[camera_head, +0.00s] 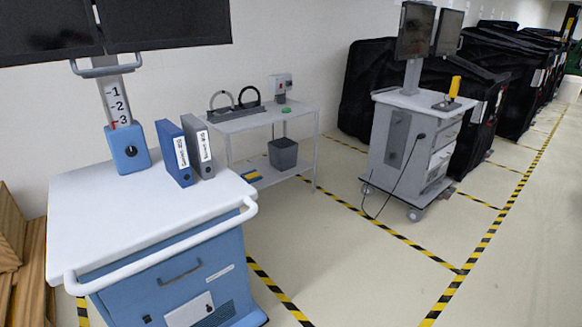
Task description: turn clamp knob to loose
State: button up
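A blue clamp block (126,148) stands at the back of the near blue cart's white top, at the foot of a grey post (116,98). On the block's front is a small round black knob (131,151). The post carries a scale with 1, 2 and 3, and a small red mark shows near the 3. The knob's setting is too small to read. A grey handle (105,68) crosses the post below two dark monitors (165,24). My gripper is not in view.
A blue binder (173,152) and a grey binder (198,147) stand right of the block. The white cart top (135,215) is clear in front, edged by a rail (165,252). Wooden boards (18,250) lie left. A second cart (415,140) and covered carts (515,85) stand farther right.

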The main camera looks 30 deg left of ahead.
aim_at(131, 151)
jog(key=u, duration=2.05)
jog(key=i+j+z, duration=0.25)
jog(key=i+j, duration=0.45)
